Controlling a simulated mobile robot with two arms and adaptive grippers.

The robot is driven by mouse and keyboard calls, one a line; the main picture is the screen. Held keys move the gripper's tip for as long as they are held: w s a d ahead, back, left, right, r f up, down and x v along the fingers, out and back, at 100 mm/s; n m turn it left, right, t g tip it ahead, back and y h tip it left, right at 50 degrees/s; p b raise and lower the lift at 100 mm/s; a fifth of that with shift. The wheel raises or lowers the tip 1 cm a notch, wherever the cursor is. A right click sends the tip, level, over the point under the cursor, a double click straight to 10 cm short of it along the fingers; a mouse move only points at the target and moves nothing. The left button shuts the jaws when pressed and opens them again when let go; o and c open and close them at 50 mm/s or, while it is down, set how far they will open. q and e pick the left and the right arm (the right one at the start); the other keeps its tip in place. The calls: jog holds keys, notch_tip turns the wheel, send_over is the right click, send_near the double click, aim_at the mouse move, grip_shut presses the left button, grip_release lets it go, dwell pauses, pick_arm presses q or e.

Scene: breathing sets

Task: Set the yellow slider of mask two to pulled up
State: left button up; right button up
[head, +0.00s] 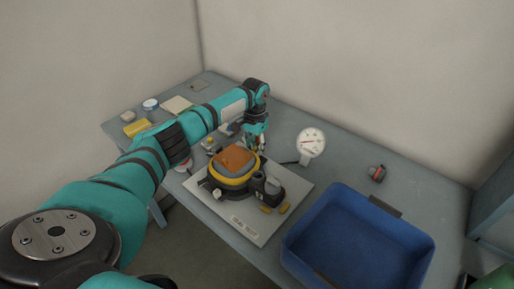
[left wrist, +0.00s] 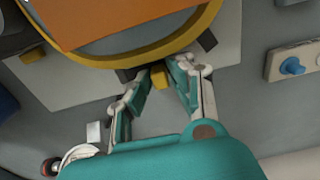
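A mask with a yellow rim (head: 238,180) and an orange front (head: 236,158) sits on a pale plate (head: 235,225). In the left wrist view its yellow rim (left wrist: 140,58) and orange front (left wrist: 110,15) fill the top. A small yellow tab (left wrist: 160,79), seemingly the slider, sticks out below the rim. My left gripper (head: 259,148) is at the mask's far right side. In the left wrist view its two fingers (left wrist: 161,72) are apart, one on each side of the tab; firm contact cannot be told. My right gripper is not in view.
A large blue crate (head: 300,255) stands at the right front. A white dial gauge (head: 311,141) stands right of the gripper. A small red and black item (head: 377,173) lies farther right. A yellow block (head: 137,128) and small items lie at the table's left end.

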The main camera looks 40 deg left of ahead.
aim_at(255, 148)
pick_arm(q)
jog(key=shift+r, duration=0.25)
notch_tip(255, 148, up, 12)
jog(key=shift+f, duration=0.2)
dwell(0.4)
